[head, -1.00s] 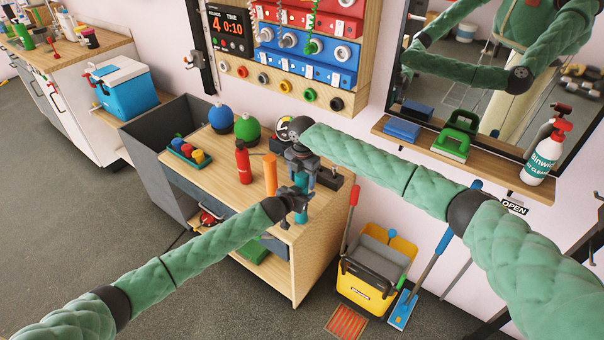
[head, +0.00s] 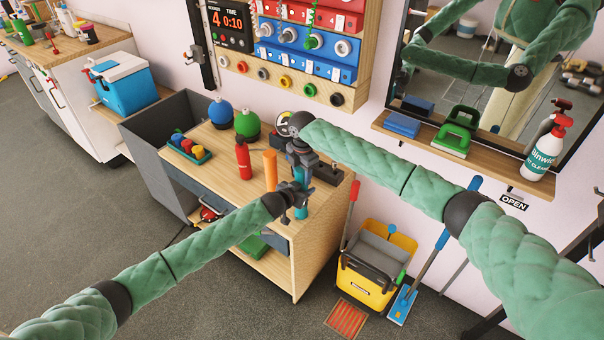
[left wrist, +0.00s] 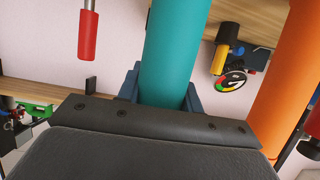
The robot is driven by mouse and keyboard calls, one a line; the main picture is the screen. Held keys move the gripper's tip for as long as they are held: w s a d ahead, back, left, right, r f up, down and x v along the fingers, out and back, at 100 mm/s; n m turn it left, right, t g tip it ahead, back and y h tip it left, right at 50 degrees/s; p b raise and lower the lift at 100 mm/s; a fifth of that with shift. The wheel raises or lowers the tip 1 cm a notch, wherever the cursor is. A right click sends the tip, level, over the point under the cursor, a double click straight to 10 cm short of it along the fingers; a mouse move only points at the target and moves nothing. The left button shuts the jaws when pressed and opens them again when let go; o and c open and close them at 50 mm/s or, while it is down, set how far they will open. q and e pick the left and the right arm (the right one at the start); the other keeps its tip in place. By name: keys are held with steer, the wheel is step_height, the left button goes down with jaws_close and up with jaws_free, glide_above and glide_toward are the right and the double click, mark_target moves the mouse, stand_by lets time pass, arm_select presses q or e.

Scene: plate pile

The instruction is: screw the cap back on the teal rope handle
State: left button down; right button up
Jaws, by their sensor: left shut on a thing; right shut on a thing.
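The teal rope handle (head: 301,211) stands roughly upright at the front right corner of the wooden cabinet. My left gripper (head: 290,199) is shut around it from the left. In the left wrist view the teal handle (left wrist: 172,50) rises from between the left gripper's fingers (left wrist: 160,95). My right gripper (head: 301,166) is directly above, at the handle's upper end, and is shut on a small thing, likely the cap. The cap itself is hidden by the fingers, so I cannot tell how it sits on the handle.
A yellow mop bucket (head: 366,285) is on the floor at right.

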steer(key=o, duration=1.1)
steer(key=shift+r, duration=0.1)
steer(key=shift+r, duration=2.15)
steer(key=shift+c, duration=0.5)
arm_select(q)
steer(key=shift+f, duration=0.1)
arm_select(e)
step_height(320, 180, up, 2)
steer(key=shift+w+r+n, duration=0.15)
steer(key=shift+n, duration=0.65)
steer(key=shift+d+r+n, duration=0.1)
steer(key=shift+r+n, duration=0.5)
steer(key=shift+n, duration=0.1)
